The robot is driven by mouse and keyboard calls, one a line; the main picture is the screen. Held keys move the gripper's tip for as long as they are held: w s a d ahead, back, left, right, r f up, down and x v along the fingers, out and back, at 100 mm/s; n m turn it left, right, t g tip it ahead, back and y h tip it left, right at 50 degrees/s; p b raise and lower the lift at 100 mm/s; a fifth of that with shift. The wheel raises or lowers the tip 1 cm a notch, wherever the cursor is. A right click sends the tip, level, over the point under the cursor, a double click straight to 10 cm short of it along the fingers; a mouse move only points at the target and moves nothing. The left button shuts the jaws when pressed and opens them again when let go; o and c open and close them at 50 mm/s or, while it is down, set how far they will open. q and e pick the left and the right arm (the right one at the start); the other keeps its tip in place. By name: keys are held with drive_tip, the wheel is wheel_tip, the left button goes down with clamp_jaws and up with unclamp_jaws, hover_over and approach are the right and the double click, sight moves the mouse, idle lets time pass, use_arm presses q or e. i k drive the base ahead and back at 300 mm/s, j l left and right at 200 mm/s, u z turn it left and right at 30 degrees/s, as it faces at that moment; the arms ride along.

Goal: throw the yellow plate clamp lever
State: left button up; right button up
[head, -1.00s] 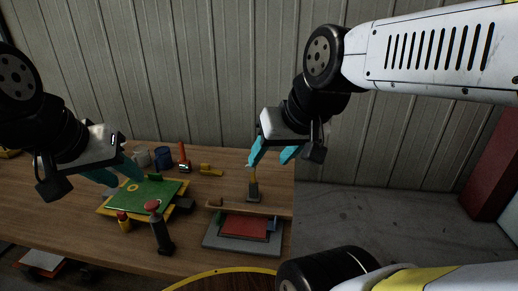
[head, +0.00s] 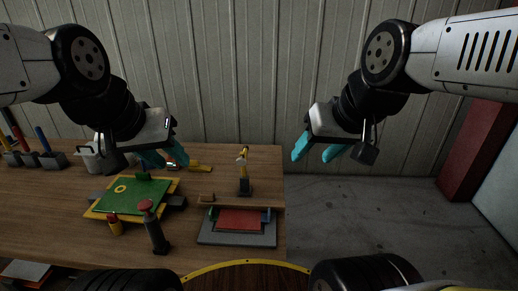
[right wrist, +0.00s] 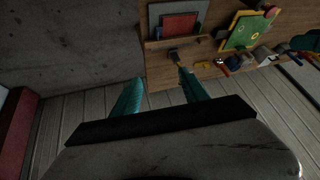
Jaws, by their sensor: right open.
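The yellow lever (head: 244,157) stands roughly upright on a small dark base (head: 245,187) near the back right of the wooden table. Its top has a pale grey piece. It also shows small in the right wrist view (right wrist: 179,64), close to a fingertip in the picture. My right gripper (head: 316,150) is open and empty, in the air to the right of the lever and clear of it. Its teal fingers stand wide apart in the right wrist view (right wrist: 161,88). My left gripper (head: 161,160) hangs above the back left of the table; its finger gap is unclear.
A grey fixture (head: 237,240) with a red plate (head: 241,220) lies in front of the lever. A green plate (head: 133,196) on a yellow frame lies to the left, with a red-topped dark post (head: 153,226) beside it. The right of the table is open floor.

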sight(241, 161)
drive_tip(key=j+u, duration=0.1)
drive_tip(key=j, duration=0.75)
drive_tip(key=j+u, duration=0.1)
drive_tip(key=j, duration=0.75)
drive_tip(key=i, duration=0.05)
